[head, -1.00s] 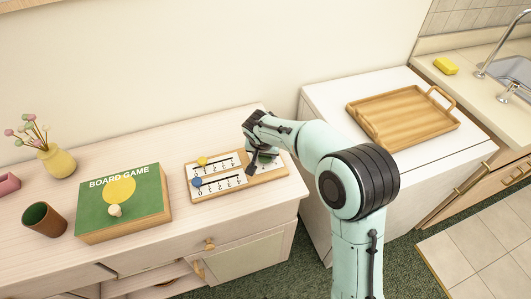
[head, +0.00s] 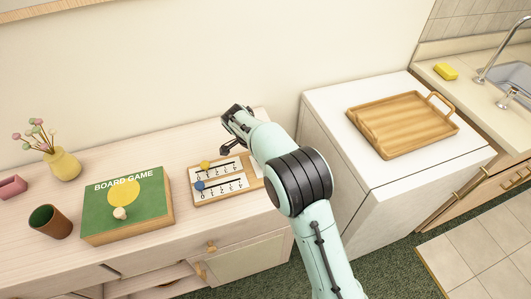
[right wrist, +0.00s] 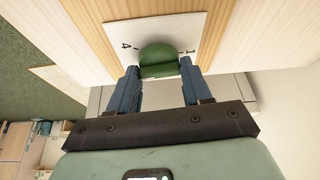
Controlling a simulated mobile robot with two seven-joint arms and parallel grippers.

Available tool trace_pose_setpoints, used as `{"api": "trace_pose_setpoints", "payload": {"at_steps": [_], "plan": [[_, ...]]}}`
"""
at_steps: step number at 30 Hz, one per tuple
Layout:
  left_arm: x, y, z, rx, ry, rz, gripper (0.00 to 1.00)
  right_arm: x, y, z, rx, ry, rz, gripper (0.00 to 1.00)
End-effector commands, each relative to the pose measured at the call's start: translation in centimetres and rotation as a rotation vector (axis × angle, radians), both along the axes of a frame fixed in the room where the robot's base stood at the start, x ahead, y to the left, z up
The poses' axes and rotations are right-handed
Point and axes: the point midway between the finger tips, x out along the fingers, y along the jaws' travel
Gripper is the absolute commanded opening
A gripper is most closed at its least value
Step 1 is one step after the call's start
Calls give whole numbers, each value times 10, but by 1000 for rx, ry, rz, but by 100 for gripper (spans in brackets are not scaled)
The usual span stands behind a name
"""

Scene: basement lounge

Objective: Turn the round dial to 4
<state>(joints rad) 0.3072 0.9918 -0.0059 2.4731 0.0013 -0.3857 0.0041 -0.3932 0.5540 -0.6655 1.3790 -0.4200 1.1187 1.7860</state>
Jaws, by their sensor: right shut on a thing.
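The round dial (right wrist: 159,57) is green and sits on a white plate (right wrist: 201,30) with a 4 at its left and a 1 at its right in the right wrist view. My right gripper (right wrist: 159,68) is shut on the dial's raised grip, one finger on each side. In the head view my right arm hides the dial, on the right part of the wooden panel (head: 255,185). The dial's pointer mark cannot be made out. My left gripper is not in view.
The panel also bears a yellow slider knob (head: 206,165) and a blue one (head: 199,186) on number scales. A green board game box (head: 150,215), a brown cup (head: 49,222) and a yellow vase (head: 63,165) stand left. A wooden tray (head: 405,120) lies on the white cabinet at right.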

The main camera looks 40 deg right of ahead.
Motion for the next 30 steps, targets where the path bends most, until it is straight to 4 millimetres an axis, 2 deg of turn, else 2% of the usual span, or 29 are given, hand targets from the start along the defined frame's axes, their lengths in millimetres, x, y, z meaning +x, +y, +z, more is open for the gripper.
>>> {"api": "trace_pose_setpoints", "payload": {"at_steps": [15, 22, 30], "plan": [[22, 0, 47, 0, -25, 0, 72, 3, 0, 1, 2, 7, -447, 18], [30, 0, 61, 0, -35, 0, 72, 3, 0, 0, 4, 6, -569, 18], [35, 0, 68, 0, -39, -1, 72, 3, 0, -2, 5, 5, -633, 18]]}}
